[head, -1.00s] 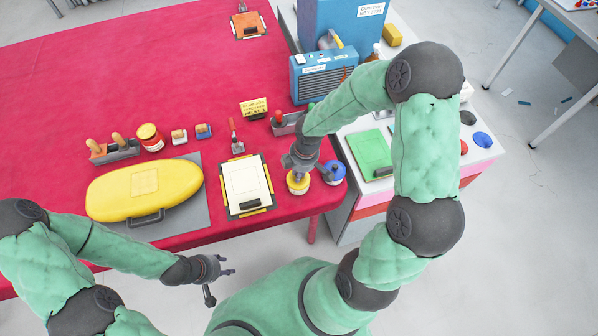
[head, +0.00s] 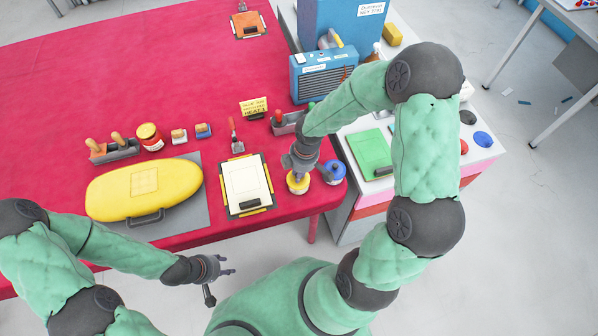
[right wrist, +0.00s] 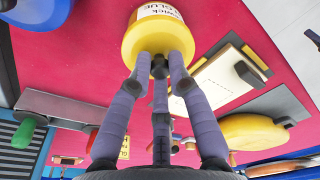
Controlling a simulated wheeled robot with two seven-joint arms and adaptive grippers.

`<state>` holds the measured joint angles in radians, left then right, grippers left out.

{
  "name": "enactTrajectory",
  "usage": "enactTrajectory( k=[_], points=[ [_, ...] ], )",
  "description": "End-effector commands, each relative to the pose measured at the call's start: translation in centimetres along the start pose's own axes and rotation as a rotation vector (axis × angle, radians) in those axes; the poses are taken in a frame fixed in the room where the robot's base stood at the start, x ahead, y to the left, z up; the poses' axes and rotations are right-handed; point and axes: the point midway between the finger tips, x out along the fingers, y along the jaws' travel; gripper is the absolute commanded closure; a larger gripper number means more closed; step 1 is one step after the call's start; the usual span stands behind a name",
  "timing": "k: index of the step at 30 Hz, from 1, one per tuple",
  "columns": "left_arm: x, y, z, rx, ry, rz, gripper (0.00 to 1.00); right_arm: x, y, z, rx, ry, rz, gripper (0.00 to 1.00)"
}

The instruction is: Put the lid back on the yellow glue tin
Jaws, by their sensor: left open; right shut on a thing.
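The yellow glue tin (head: 298,189) stands near the front right edge of the red table. In the right wrist view its labelled wall (right wrist: 158,12) shows, with the yellow lid (right wrist: 137,45) at its top. My right gripper (head: 298,174) is over the tin, pointing down. In the right wrist view its fingers (right wrist: 160,68) are shut on the dark knob at the middle of the lid. The lid lies in line with the tin; whether it is fully seated cannot be told. My left gripper (head: 226,272) is open and empty, in front of the table edge.
A blue tin (head: 335,172) stands close to the right of the yellow tin. A grey tray (head: 286,124) is behind. The table's far left is clear.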

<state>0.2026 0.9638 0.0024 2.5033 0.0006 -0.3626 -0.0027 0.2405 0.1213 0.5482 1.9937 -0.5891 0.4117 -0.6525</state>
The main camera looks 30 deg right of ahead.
Motion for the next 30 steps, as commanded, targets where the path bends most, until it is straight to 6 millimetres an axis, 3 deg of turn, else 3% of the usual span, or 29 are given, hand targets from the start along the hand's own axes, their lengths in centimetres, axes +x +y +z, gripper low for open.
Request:
enactTrajectory(
  k=[7,8,10,17,20,21,30],
  points=[
    [0.00,0.00,0.00,0.000,0.000,0.000,0.57,-0.01,0.01,0.00,0.000,0.000,0.000,1.00],
    [0.00,0.00,0.00,0.000,0.000,0.000,0.57,-0.01,0.01,0.00,0.000,0.000,0.000,0.72],
    [0.00,0.00,0.00,0.000,0.000,0.000,0.57,-0.01,0.01,0.00,0.000,0.000,0.000,0.53],
    [0.00,0.00,0.00,0.000,0.000,0.000,0.57,-0.01,0.00,0.00,0.000,0.000,0.000,0.53],
    [0.00,0.00,0.00,0.000,0.000,0.000,0.57,0.00,0.00,0.00,0.000,0.000,0.000,0.32],
    [0.00,0.00,0.00,0.000,0.000,0.000,0.57,0.00,0.00,0.00,0.000,0.000,0.000,0.29],
    [-0.02,0.01,0.00,0.000,0.000,0.000,0.57,-0.03,0.00,0.00,0.000,0.000,0.000,0.29]
  ],
)
